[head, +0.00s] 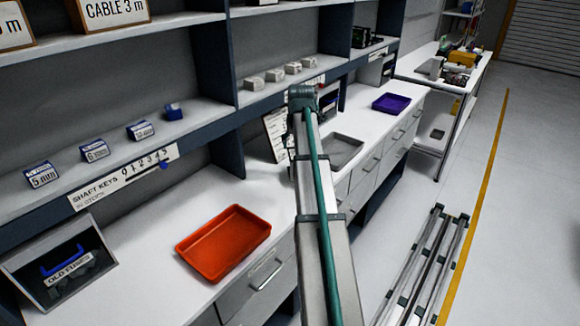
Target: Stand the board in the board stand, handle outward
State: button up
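I cannot pick out the board or the board stand for certain in the head view. My arm rises through the middle of the picture to a joint at the back of the counter, and my gripper is not visible. Behind that joint, a dark object (329,103) on the counter is partly hidden, and I cannot tell what it is. A pale printed panel (277,136) leans just left of the arm.
An orange tray (223,244) lies on the white counter (190,205), left of my arm. A grey basin (343,151) and a purple tray (391,103) are to its right. A bin of old fuses (62,263) stands at left. Shelves (212,101) overhang the counter.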

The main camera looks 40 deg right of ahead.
aim_at(293, 155)
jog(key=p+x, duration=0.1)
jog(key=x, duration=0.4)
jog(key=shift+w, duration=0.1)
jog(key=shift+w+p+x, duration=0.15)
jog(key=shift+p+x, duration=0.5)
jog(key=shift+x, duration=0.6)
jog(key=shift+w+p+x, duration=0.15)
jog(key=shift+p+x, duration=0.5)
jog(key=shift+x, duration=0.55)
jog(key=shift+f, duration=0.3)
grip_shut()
